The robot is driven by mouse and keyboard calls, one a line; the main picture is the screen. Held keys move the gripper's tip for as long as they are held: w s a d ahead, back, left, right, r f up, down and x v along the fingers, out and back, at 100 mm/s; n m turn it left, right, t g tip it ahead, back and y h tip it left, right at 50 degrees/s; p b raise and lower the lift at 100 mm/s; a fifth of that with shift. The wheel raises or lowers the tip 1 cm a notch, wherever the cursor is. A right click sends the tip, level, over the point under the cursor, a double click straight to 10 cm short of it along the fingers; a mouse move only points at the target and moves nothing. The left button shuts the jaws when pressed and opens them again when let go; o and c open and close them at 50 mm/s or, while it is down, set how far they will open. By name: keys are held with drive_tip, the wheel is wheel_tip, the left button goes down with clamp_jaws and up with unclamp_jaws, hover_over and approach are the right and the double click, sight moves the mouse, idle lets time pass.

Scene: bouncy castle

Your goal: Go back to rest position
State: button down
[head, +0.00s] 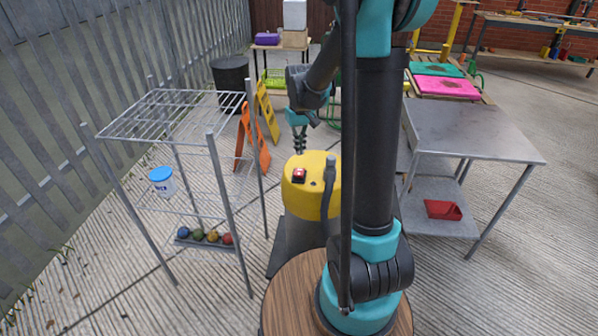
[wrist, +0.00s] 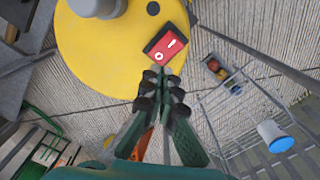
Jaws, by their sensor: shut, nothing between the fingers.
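My gripper (head: 299,143) hangs from my raised arm above and behind a yellow-topped machine (head: 318,205) in the head view. Its fingers are shut with nothing between them. In the wrist view, my gripper (wrist: 163,80) points towards the red rocker switch (wrist: 169,44) on the yellow machine top (wrist: 105,45). The fingertips appear beside the switch's lower edge; I cannot tell whether they touch it. The red switch also shows in the head view (head: 299,175).
A wire rack (head: 218,175) stands left, with a white and blue tub (head: 162,181) and several coloured balls (head: 212,236). A metal table (head: 475,133) stands right, with a red tray (head: 443,210) on its lower shelf. Orange (head: 262,145) and yellow (head: 267,110) signs stand behind the rack. Right foreground floor is clear.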

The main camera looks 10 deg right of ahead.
idle(0.4)
drive_tip(key=s+d+f+m+t, duration=0.1)
drive_tip(key=s+d+t, duration=0.1)
drive_tip(key=s, duration=0.9)
drive_tip(key=s+d+f+m+t, duration=0.1)
drive_tip(key=s+d+t, duration=0.1)
drive_tip(key=s, duration=0.9)
drive_tip(key=shift+f, duration=0.4)
